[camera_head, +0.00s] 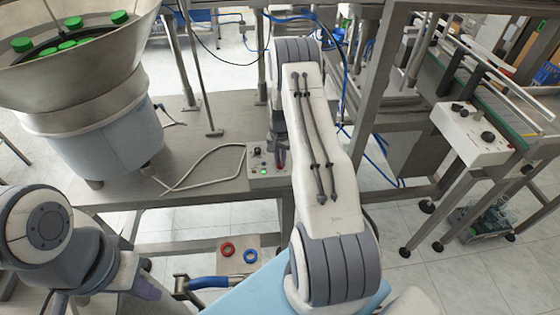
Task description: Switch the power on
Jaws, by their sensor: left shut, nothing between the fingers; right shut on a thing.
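A small grey control box (262,180) sits at the front edge of the steel table. It has dark knobs on its left part and a green button (263,171) that looks lit. My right gripper (281,158) reaches down onto the right part of the box. It is shut on what seems to be the power switch, which the fingers and arm hide. My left gripper (147,287) is low at the left, well away from the box, shut and empty.
A steel bowl feeder (90,90) with green caps (68,46) stands on the table at the left. A pale cable (200,163) runs across the table (185,125) to the box. Red (227,250) and blue (250,255) rings lie below. Another control box (470,133) is at the right.

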